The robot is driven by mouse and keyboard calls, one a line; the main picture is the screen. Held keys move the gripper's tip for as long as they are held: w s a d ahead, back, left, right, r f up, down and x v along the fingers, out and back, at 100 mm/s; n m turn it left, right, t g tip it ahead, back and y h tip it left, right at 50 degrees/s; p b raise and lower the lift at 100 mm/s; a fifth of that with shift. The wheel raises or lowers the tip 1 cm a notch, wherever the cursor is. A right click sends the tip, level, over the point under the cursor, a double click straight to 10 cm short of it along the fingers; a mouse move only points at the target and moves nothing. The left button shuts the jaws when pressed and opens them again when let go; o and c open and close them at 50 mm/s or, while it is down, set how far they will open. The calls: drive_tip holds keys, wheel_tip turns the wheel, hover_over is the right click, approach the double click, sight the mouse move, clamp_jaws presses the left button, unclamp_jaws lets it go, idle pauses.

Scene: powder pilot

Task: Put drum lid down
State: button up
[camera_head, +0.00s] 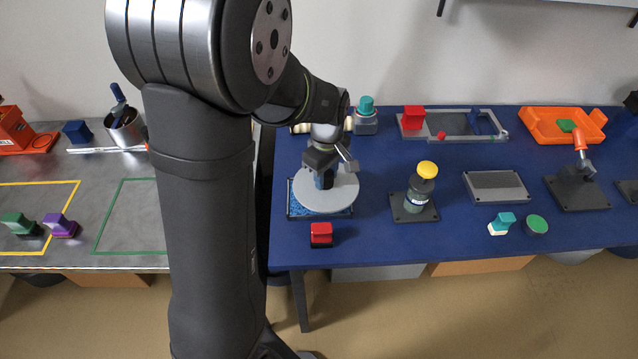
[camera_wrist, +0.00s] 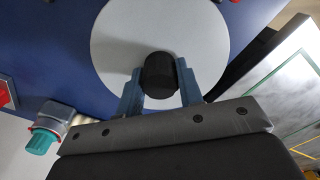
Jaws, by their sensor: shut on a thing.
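The drum lid (camera_head: 340,194) is a flat light-grey disc with a dark knob at its middle, low over the left part of the blue table. It also fills the upper middle of the wrist view (camera_wrist: 120,40). My gripper (camera_head: 325,180) is above the disc, pointing down. In the wrist view its blue fingers (camera_wrist: 160,92) are shut on the black knob (camera_wrist: 159,72). A blue-speckled square tray (camera_head: 300,213) shows under the disc's left and front edges. Whether the lid touches it is hidden.
A red block (camera_head: 321,234) stands just in front of the tray. A yellow-capped jar (camera_head: 424,186) stands to the right. A teal-capped bottle (camera_head: 366,117) stands behind. A grey metal table (camera_head: 90,190) lies left, across a gap.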

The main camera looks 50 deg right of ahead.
drive_tip(key=shift+w+f, duration=0.4)
drive_tip(key=shift+w, duration=0.25)
drive_tip(key=shift+w+f, duration=0.4)
drive_tip(key=shift+w, duration=0.2)
drive_tip(key=shift+f, duration=1.9)
drive_tip(key=shift+f, duration=0.15)
drive_tip(key=o, duration=1)
wheel_tip(320, 180, up, 12)
